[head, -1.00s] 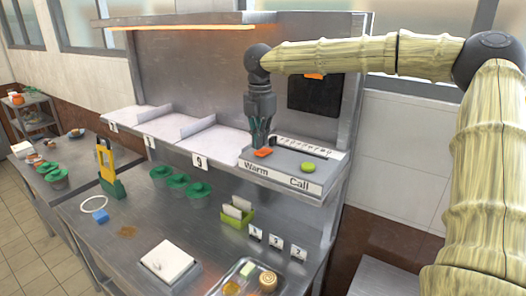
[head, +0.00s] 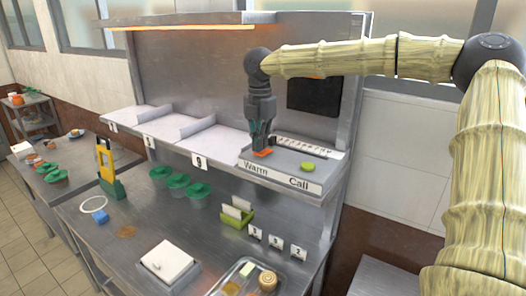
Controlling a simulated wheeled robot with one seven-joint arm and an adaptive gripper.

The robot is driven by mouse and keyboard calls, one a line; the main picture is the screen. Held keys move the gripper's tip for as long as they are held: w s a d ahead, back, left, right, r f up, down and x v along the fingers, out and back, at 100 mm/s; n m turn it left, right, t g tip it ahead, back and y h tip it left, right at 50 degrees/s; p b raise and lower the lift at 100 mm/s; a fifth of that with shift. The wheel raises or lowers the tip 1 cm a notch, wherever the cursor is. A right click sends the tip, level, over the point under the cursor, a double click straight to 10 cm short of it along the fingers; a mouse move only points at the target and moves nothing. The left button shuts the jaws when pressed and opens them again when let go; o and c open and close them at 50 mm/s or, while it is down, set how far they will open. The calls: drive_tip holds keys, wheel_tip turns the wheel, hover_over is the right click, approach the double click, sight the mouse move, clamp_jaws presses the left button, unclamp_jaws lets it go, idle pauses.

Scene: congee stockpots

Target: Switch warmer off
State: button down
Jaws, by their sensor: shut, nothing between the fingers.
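The orange Warm switch (head: 264,153) sits on a grey control box (head: 285,170) on the shelf, above the printed word "Warm". My gripper (head: 260,149) points down with its fingers shut and empty. Its tips are right at the switch and hide part of it; I cannot tell whether they press it. The warmer strip (head: 190,28) under the top shelf glows orange.
A green Call button (head: 307,166) is on the same box, to the right. A dark panel (head: 314,95) is on the wall behind. White dividers (head: 185,130) line the shelf to the left. Green-lidded cups (head: 179,181) stand on the counter below.

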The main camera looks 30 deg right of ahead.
drive_tip(key=shift+s+f, duration=0.1)
drive_tip(key=shift+f, duration=0.65)
idle(0.7)
drive_tip(key=shift+r+p, duration=2.55)
drive_tip(key=shift+r, duration=1)
